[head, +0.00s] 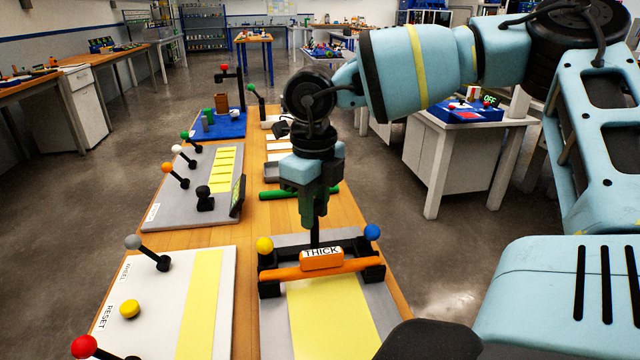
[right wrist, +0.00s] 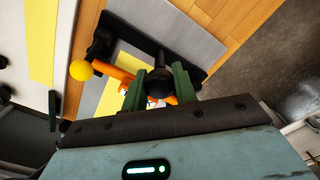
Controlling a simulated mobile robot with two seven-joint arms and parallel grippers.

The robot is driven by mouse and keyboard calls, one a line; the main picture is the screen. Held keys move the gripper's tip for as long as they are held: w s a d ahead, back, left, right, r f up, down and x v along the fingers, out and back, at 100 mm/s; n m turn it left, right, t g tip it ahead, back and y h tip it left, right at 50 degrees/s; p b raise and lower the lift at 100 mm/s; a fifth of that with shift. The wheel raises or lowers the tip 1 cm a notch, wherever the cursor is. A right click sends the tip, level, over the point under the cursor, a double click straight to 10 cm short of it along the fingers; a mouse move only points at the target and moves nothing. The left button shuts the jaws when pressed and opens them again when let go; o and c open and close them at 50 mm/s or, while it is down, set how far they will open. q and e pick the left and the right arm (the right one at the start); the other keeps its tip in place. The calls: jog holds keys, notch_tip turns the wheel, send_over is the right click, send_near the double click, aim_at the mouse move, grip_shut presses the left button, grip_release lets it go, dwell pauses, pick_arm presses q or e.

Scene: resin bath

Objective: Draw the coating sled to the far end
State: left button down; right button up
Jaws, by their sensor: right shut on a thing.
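The coating sled is an orange bar (head: 290,272) labelled THICK between black end blocks. It lies across a grey plate (head: 272,325) with a yellow strip (head: 335,320), near the plate's far end in the head view. A yellow ball (head: 264,244) and a blue ball (head: 372,232) top its ends. My right gripper (head: 314,222) points down behind the label, shut on the sled's black post. In the right wrist view, its green fingers (right wrist: 160,88) close around a black ball-topped handle, with the orange bar (right wrist: 115,74) beyond. The fingers partly hide the bar. My left gripper is not in view.
A white panel (head: 150,325) with a grey-knobbed lever, a yellow button and a red knob lies to the left. A green bar (head: 285,193) lies behind the plate. A grey panel (head: 165,212) with several levers stands further left. Bare wood runs along the right edge.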

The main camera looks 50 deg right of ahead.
aim_at(321, 251)
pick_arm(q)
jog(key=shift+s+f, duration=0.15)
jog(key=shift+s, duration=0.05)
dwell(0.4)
